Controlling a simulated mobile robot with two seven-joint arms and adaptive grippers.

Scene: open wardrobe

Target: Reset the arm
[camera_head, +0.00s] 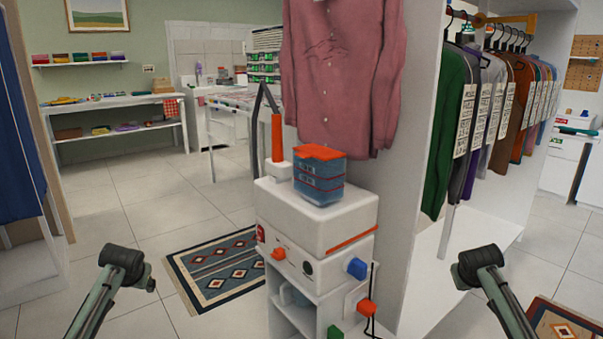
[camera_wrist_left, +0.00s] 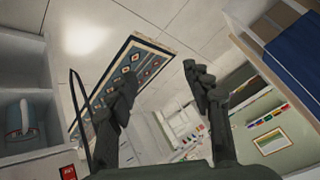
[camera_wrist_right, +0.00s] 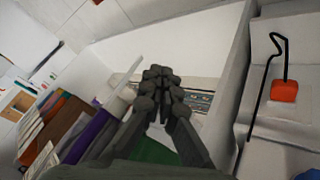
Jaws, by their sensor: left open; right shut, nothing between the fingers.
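My left arm (camera_head: 108,285) comes in at the lower left of the head view, its gripper out of sight there. In the left wrist view my left gripper (camera_wrist_left: 160,85) is open, its fingers wide apart with only floor and room behind them. My right arm (camera_head: 490,280) stands at the lower right of the head view, below the hanging clothes. In the right wrist view my right gripper (camera_wrist_right: 162,80) is shut and empty, its fingers together at the tips. Both arms are raised and apart from each other.
A white cabinet (camera_head: 310,228) with an orange-lidded blue box (camera_head: 319,178) stands between my arms. A pink shirt (camera_head: 345,70) hangs above it. The open wardrobe (camera_head: 470,225) with several garments is at the right. A patterned rug (camera_head: 215,268) lies on open floor.

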